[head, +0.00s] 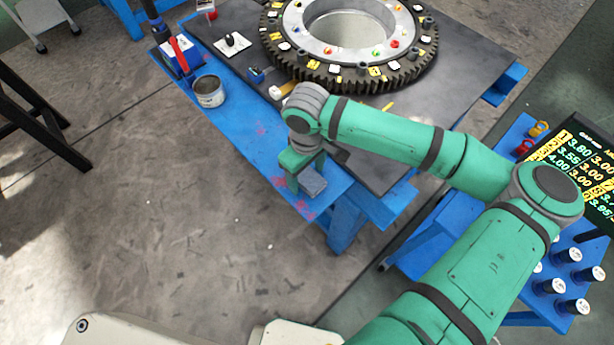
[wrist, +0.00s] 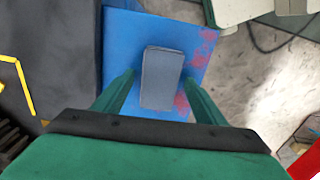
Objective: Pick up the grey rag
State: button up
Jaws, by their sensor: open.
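The grey rag (head: 312,183) is a small folded grey-blue block lying on the blue bench (head: 240,140) near its front corner. In the wrist view the rag (wrist: 161,78) lies between the two green fingers, with blue surface showing on both sides of it. My gripper (head: 303,178) is open and points down over the rag in the head view. In the wrist view my gripper (wrist: 163,92) has its fingers spread wider than the rag and does not appear to touch it. Part of the rag is hidden by a finger in the head view.
A large gear ring (head: 350,45) sits on a dark plate behind my arm. A tin can (head: 209,91) and a red-handled tool (head: 180,55) stand along the bench's left side. A display panel (head: 590,165) and several dark bottles are at right. The floor at left is mostly clear.

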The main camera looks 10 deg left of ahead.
aim_at(306, 175)
jog(key=shift+f, duration=0.1)
jog(key=shift+c, duration=0.4)
jog(key=c, duration=1.1)
jog(key=shift+o, duration=0.2)
jog(key=shift+r, duration=0.45)
notch_tip(306, 175, up, 2)
jog(key=shift+r, duration=0.25)
jog(key=w+a+r, duration=0.3)
jog(key=w+r, duration=0.6)
jog(key=w, duration=0.4)
jog(key=shift+w+r, duration=0.3)
